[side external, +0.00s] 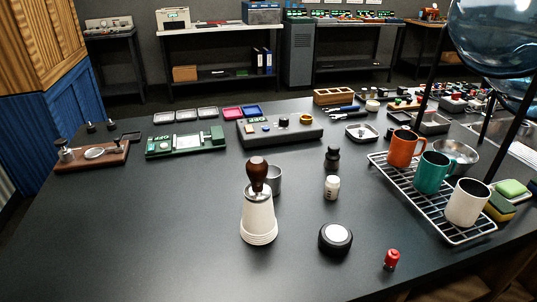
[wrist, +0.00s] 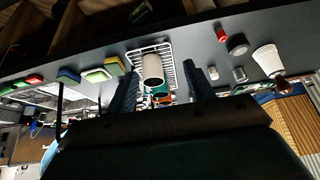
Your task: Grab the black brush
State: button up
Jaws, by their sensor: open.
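No object is plainly recognisable as a brush. A small dark upright piece with a rounded top (side external: 332,157) stands on the table behind a white bottle (side external: 332,188); I cannot tell if it is the black brush. My gripper (wrist: 162,72) shows only in the wrist view. Its two dark fingers are wide apart, with nothing held. A white mug (wrist: 153,68) on a wire rack appears between them, apparently beyond the fingertips. The side external view does not show my gripper.
The rack (side external: 456,236) holds orange (side external: 403,148), green (side external: 432,172) and white mugs at right. A stack of white cups (side external: 258,220) with a brown-handled tool stands centrally. A black round puck (side external: 335,239) and red piece (side external: 391,260) are in front. The left front is clear.

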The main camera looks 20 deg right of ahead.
jog(key=shift+o, duration=0.2)
jog(key=w+a+n+t+y, duration=0.1)
jog(key=w+a+n+y, duration=0.2)
jog(key=w, duration=0.9)
jog(key=n+t+y, duration=0.4)
jog(key=n+t, duration=0.1)
jog(key=n, duration=0.1)
send_near(338, 149)
jog(key=shift+v, duration=1.15)
jog(key=shift+a, duration=0.15)
jog(key=shift+x, duration=4.2)
jog(key=shift+w, duration=0.1)
jog(key=shift+x, duration=2.5)
